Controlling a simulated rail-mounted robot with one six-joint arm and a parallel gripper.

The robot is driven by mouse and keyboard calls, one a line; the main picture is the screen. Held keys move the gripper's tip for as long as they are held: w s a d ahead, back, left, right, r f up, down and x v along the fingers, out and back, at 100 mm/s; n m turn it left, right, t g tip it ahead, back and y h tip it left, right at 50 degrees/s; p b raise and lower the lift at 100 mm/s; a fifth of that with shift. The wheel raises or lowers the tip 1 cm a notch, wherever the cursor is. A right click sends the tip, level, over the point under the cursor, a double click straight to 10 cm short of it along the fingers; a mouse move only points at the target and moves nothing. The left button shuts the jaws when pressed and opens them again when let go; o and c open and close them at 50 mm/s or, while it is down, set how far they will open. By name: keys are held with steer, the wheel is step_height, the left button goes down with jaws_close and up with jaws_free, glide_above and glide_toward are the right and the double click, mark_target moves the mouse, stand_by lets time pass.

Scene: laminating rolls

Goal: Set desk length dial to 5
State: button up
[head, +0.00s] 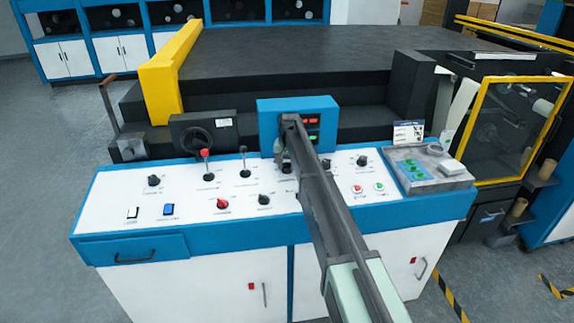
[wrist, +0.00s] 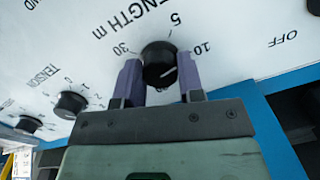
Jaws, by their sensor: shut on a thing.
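The length dial (wrist: 158,65) is a black round knob on the white panel, marked "LENGTH m" with 30, 5 and 10 around it. My gripper (wrist: 160,80) is shut on this dial, one purple-grey finger on each side. A short pale mark shows on the knob's lower right part, but I cannot tell for certain which number the dial points to. In the head view my gripper (head: 286,164) reaches down to the panel below the blue display box, and my arm and gripper mostly hide the dial.
A tension knob (wrist: 70,104) sits left of the dial in the wrist view. In the head view, a red-topped lever (head: 206,162), a black lever (head: 245,165), a red knob (head: 222,204) and the blue display box (head: 310,120) stand near my arm.

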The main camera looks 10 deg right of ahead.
mark_target(286, 166)
steer(key=n, duration=0.7)
steer(key=shift+h, duration=0.4)
steer(key=o, duration=0.9)
steer(key=r+p, duration=1)
steer(key=shift+s+a+r+p, duration=0.2)
steer(key=shift+a+r+p, duration=0.1)
steer(key=shift+r+p, duration=0.1)
